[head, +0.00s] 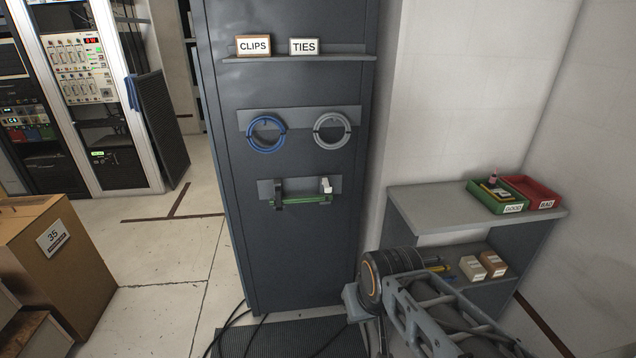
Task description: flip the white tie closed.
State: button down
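The white tie (326,185) is a small pale piece at the right end of a grey bracket plate on the tall dark cabinet. It stands up above a green bar or cable (303,199) that runs level across the plate. At the left end a dark tie (279,194) sits around or against the green piece; I cannot tell which. The white tie looks raised, but it is too small to see its hinge or catch. My arm shows at the lower right, apart from the cabinet front. My gripper's fingers are not in view.
Above hang a blue cable coil (266,134) and a grey coil (332,131). A shelf holds CLIPS (253,46) and TIES (304,46) signs. A grey side shelf (420,205) bears green and red trays at right. A cardboard box (50,260) stands left; black cables lie on the floor.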

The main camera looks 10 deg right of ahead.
aim_at(327, 189)
jog(key=u, duration=0.6)
jog(key=i, duration=1.35)
jog(key=z, duration=0.45)
